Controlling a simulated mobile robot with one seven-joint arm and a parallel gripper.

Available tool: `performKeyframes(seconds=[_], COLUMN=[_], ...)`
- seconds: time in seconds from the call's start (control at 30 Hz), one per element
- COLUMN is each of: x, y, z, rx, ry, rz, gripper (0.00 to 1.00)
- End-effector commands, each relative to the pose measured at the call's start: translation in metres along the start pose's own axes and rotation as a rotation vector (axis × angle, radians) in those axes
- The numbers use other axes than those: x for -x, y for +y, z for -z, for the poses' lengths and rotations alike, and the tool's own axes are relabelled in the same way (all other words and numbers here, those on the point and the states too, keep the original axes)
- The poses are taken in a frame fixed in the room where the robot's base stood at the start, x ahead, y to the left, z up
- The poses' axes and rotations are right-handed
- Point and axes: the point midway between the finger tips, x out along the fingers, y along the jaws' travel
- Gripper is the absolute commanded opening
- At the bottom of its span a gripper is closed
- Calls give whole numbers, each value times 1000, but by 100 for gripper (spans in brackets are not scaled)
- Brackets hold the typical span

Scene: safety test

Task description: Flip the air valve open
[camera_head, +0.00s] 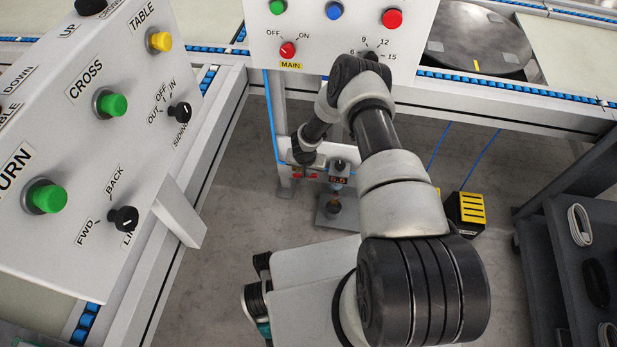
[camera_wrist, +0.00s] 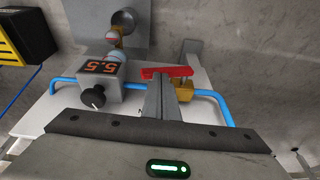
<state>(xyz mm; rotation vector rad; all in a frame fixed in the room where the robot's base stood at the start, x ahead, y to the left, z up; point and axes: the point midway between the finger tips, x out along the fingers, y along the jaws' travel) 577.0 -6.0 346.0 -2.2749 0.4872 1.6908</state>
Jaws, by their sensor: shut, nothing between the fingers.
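The air valve (camera_wrist: 183,91) has a brass body and a flat red lever (camera_wrist: 170,72), seen in the wrist view to the right of the pressure display. The lever lies sideways across the picture, its free end pointing left. My gripper (camera_wrist: 160,82) is shut and empty, with its fingertips at the near side of the lever. I cannot tell whether they touch it. The fingers hide part of the lever's near edge and the panel behind.
A regulator with a "5.5" display (camera_wrist: 101,67) and black knob (camera_wrist: 93,97) sits just left of my fingers. A blue hose (camera_wrist: 216,100) runs along both sides. A black and yellow box (camera_wrist: 25,35) is at upper left. The control panel (camera_head: 262,40) stands above the valve area.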

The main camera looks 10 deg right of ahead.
Motion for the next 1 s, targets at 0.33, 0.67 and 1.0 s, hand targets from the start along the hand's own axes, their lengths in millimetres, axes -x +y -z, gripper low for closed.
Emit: performKeyframes(seconds=[0.33, 0.67, 1.0], x=[-14, -15, -10], y=[14, 14, 6], z=[3, 3, 4], rx=[-45, -39, -39], ry=[-4, -2, -2], rz=[130, 127, 128], gripper=[0, 0, 0])
